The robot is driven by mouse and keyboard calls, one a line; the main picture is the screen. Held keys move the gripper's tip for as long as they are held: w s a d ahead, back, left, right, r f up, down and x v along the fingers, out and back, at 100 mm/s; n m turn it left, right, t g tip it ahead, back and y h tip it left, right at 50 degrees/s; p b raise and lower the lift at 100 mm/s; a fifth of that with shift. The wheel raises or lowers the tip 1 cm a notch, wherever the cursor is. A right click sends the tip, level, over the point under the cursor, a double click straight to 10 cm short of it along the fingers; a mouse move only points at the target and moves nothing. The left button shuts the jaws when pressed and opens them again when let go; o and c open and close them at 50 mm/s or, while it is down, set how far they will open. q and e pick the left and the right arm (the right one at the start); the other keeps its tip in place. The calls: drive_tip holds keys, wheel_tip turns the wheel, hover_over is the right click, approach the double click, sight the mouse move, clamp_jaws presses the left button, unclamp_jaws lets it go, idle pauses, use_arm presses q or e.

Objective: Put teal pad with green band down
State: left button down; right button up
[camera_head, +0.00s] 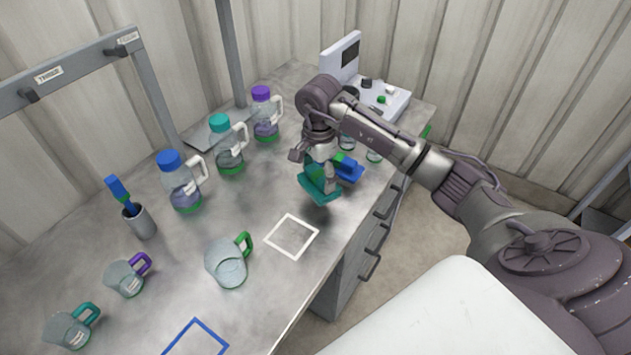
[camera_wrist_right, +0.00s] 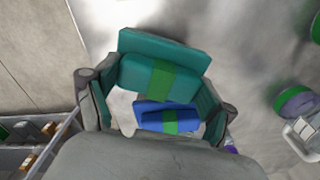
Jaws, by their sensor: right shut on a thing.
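The teal pad with green band (camera_head: 319,187) is between the fingers of my right gripper (camera_head: 318,168), over the right part of the metal table. The gripper is shut on it. In the right wrist view the teal pad (camera_wrist_right: 135,74) and its green band show between the two fingers of my right gripper (camera_wrist_right: 155,97). I cannot tell whether the pad touches the table. A blue pad with a green band (camera_head: 350,171) lies just to the right of it, and also shows in the right wrist view (camera_wrist_right: 167,117). My left gripper is not in view.
A white square outline (camera_head: 291,236) on the table (camera_head: 180,245) is empty. A clear jug with a green handle (camera_head: 229,263) stands left of it. Bottles with blue (camera_head: 182,185), teal and purple lids stand behind. A white device (camera_head: 380,95) is at the back right.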

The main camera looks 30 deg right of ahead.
sight(315, 184)
drive_tip(key=shift+w+a+f, duration=0.2)
drive_tip(key=shift+w, duration=0.1)
drive_tip(key=shift+f, duration=0.3)
wheel_tip(315, 184, down, 2)
drive_tip(key=shift+f+p, duration=0.25)
drive_tip(key=shift+p, duration=0.45)
drive_tip(key=shift+f, duration=0.65)
drive_tip(key=o, duration=0.8)
drive_tip(key=shift+o, duration=1.4)
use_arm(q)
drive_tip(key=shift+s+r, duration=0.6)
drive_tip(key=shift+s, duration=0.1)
